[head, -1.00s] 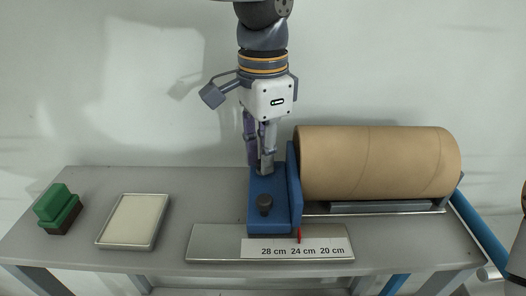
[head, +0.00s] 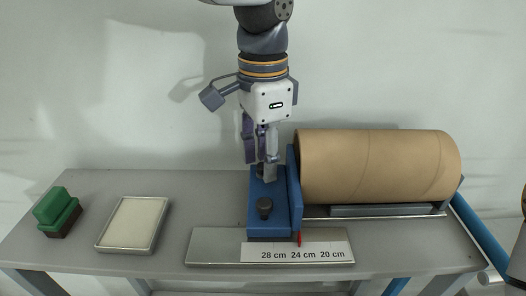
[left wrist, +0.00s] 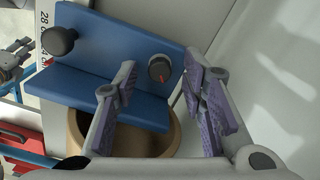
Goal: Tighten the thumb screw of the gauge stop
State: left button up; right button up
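The blue gauge stop (head: 282,222) stands on the bench against the end of the cardboard roll. A black knob (head: 264,207) sits on its front part, and it also shows in the left wrist view (left wrist: 59,41). A smaller round screw head (left wrist: 159,68) with an orange-red mark sits farther back on the blue base. My left gripper (head: 263,174) points down over the back of the stop. In the left wrist view its fingers (left wrist: 160,82) are apart, with the screw head showing between them and nothing gripped. Whether they touch the stop cannot be told.
A scale (head: 296,251) marked 28, 24 and 20 cm lies in front, with a red pointer (head: 299,239) near 24. The brown roll (head: 380,165) fills the right. A pale tray (head: 133,222) and green block (head: 57,208) stand left. A grey jointed part (left wrist: 12,60) shows at the left wrist view's edge.

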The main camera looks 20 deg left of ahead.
pick_arm(q)
notch_tip(320, 180, up, 12)
dwell(0.3)
